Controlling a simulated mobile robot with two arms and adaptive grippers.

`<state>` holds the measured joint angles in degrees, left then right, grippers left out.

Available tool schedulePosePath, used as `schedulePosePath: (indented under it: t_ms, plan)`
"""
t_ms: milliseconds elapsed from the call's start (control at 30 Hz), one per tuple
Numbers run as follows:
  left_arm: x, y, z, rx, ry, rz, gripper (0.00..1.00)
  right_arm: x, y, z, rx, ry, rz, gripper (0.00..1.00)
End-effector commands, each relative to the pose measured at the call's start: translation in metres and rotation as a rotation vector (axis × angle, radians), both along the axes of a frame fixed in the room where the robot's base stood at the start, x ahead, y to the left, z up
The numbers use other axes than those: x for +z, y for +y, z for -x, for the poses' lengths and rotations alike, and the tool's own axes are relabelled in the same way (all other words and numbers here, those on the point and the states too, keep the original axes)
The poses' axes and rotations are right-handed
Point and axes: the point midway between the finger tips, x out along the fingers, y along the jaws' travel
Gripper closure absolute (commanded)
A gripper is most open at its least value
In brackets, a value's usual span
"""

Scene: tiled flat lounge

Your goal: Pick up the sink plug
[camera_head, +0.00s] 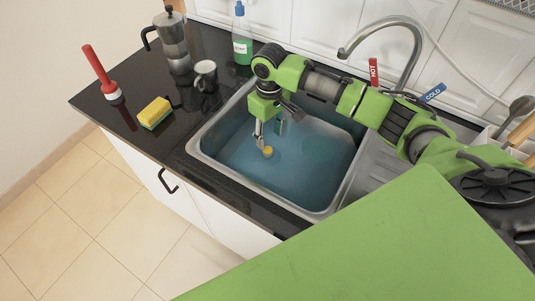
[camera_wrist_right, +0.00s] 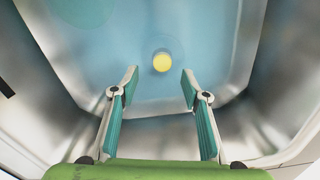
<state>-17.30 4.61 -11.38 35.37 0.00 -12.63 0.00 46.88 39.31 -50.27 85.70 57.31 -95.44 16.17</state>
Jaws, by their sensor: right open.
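The sink plug (camera_head: 267,152) shows as a small yellow round knob in the blue water of the sink, near its left part. It also shows in the right wrist view (camera_wrist_right: 161,61), just beyond and between the fingertips. My right gripper (camera_head: 268,137) reaches down into the sink above the plug, with its fingers open and nothing between them. In the right wrist view, the gripper's fingertips (camera_wrist_right: 158,76) stand apart on either side of the line to the plug. The part of the plug below its knob cannot be made out. My left gripper is not in view.
The steel sink (camera_head: 202,155) has raised walls around the gripper. A tap (camera_head: 415,45) with hot and cold tags arches behind it. A sponge (camera_head: 155,113), a mug (camera_head: 205,75), a moka pot (camera_head: 173,42), a plunger (camera_head: 101,73) and a soap bottle (camera_head: 242,40) stand on the black counter.

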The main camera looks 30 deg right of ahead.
Motion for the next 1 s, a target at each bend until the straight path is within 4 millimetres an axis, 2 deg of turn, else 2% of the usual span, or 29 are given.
schedulePosePath:
  t_ms: [100,333,600,900,1000]
  plan:
    - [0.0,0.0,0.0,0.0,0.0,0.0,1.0,-0.016,0.001,0.0,0.0,0.002,-0.002,0.58]
    - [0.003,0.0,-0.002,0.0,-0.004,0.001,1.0,-0.032,0.002,0.0,0.0,0.0,-0.001,0.58]
    - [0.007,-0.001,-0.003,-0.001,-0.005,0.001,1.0,-0.07,0.005,0.001,-0.001,0.001,-0.001,0.58]
    - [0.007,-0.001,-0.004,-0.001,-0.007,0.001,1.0,-0.075,0.005,0.001,0.0,-0.002,-0.001,0.58]
    - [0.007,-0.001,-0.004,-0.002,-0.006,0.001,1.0,-0.075,0.005,0.001,0.0,-0.002,-0.001,0.84]
